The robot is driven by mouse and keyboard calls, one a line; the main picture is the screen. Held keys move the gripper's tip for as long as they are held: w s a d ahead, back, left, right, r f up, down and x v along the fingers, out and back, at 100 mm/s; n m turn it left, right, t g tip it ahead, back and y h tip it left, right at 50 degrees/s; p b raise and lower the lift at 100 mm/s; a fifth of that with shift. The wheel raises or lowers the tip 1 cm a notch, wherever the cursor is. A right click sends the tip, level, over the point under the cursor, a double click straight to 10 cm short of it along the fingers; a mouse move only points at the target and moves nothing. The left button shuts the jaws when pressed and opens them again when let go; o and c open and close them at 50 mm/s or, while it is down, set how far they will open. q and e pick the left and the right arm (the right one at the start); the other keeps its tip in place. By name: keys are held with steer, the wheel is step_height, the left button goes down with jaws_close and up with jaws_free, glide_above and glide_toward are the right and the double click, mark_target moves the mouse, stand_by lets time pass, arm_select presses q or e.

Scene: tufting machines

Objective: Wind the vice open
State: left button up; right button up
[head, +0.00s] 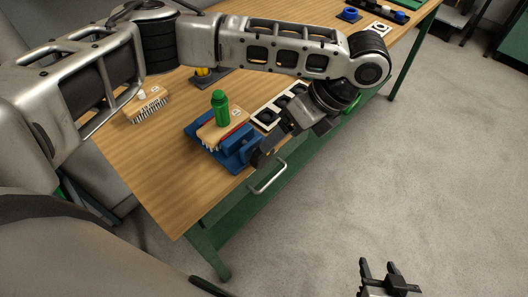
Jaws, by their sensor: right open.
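The blue vice (240,157) sits at the front edge of the wooden bench. A wooden block with bristles (211,133), like a brush, lies at its jaws, with a thin red strip along one side. The vice's handle is not clearly visible. My right gripper (381,270) is open and empty, low over the floor.
A wooden brush (148,105) lies on the bench (165,185) to the left. A white rack with dark round holes (268,117) lies right of the vice. A metal pull handle (268,178) juts from the bench front just below my left gripper. Open concrete floor lies right.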

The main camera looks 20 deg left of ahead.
mark_target(261, 156)
arm_select(q)
steer(key=x, duration=0.8)
steer(key=shift+a+f, duration=0.2)
steer(key=shift+f, duration=0.2)
steer(key=c, duration=1)
